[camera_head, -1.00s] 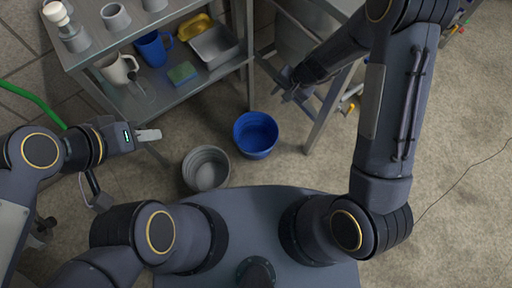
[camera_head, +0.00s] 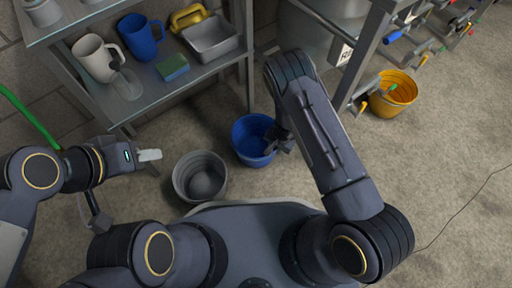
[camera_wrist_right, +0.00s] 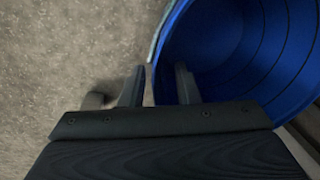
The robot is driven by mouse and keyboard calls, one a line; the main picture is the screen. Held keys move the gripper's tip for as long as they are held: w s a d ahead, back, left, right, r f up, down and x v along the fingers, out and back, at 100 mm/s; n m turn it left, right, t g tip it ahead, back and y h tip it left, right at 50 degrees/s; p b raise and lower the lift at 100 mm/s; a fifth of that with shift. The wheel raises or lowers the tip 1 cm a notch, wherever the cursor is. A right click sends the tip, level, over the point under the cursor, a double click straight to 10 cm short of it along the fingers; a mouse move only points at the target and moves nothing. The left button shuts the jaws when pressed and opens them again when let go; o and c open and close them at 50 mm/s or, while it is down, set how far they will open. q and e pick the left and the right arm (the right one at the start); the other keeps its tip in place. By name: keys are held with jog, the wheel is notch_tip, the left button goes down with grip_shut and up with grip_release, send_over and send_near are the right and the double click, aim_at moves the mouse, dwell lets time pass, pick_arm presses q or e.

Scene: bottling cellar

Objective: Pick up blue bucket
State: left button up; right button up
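The blue bucket (camera_head: 241,131) stands upright on the floor, right of a grey bucket, and its right side is partly hidden by my right gripper. My right gripper (camera_head: 277,143) is at the bucket's right rim. In the right wrist view the bucket (camera_wrist_right: 235,45) opens toward the camera. There the right gripper's fingers (camera_wrist_right: 158,85) are apart, with the rim between them: one finger over the inside, the other outside. Contact with the wall cannot be made out. My left gripper (camera_head: 148,155) is over the floor left of the grey bucket, away from the blue one; its finger gap is unclear.
The grey bucket (camera_head: 187,184) stands close to the blue one. A metal shelf (camera_head: 185,88) behind holds mugs, a sponge and a metal tray. A yellow bucket (camera_head: 391,105) stands at right by a rack. The floor at right is mostly clear.

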jog(key=shift+f, duration=0.65)
grip_shut()
jog(key=shift+a, duration=0.1)
dwell(0.8)
